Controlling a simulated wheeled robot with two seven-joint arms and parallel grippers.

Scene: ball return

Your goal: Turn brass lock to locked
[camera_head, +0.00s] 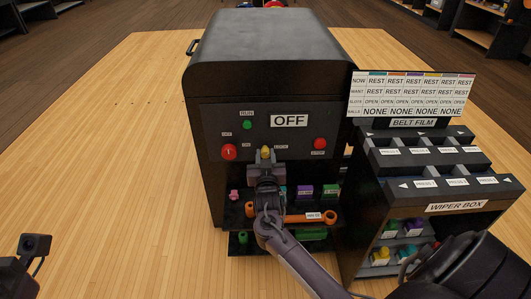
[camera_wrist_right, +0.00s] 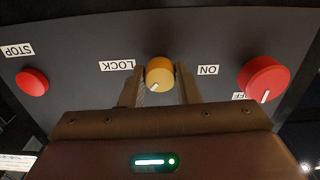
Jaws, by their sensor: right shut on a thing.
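The brass lock knob (camera_head: 266,152) sits low in the middle of the black machine's front panel. It also shows in the right wrist view (camera_wrist_right: 160,72), where a short white mark on it points down and a little left. A LOCK label (camera_wrist_right: 117,66) is to its left there and an ON label (camera_wrist_right: 208,70) to its right. My right gripper (camera_head: 266,166) is shut on the knob, one finger on each side. The sign on the panel (camera_head: 289,121) reads OFF. My left gripper's fingers are not in view.
A red knob (camera_head: 229,152) with a white pointer is left of the brass knob, and a red stop button (camera_head: 320,144) is right. A shelf with an orange bar (camera_head: 310,217) is below my right gripper. The wiper box (camera_head: 440,207) stands close on the right.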

